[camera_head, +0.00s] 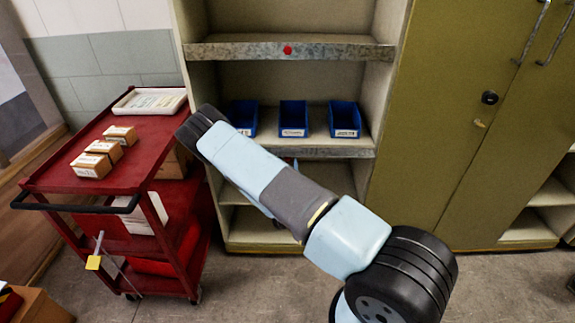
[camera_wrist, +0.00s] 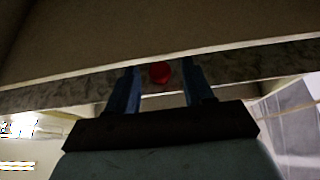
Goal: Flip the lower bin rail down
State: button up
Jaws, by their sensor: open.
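The lower bin rail (camera_head: 340,152) is a grey mottled metal strip along the front of the shelf with the blue bins. In the wrist view, a mottled grey rail (camera_wrist: 75,88) crosses the picture at a slant with a red knob (camera_wrist: 159,72) on it. My gripper (camera_wrist: 160,66) is open, with one blue finger on each side of the knob. A small gap shows between the knob and each finger.
Blue bins (camera_head: 293,118) stand on the shelf above the lower rail. A red cart (camera_head: 60,172) with small boxes (camera_head: 104,150) stands at the left. An olive cabinet (camera_head: 460,120) stands close at the right. Bare floor (camera_head: 500,285) lies in front.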

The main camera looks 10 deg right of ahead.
jog(key=v, duration=1.3)
jog(key=shift+s+f, duration=0.25)
jog(key=shift+f, duration=0.05)
jog(key=shift+a, duration=0.1)
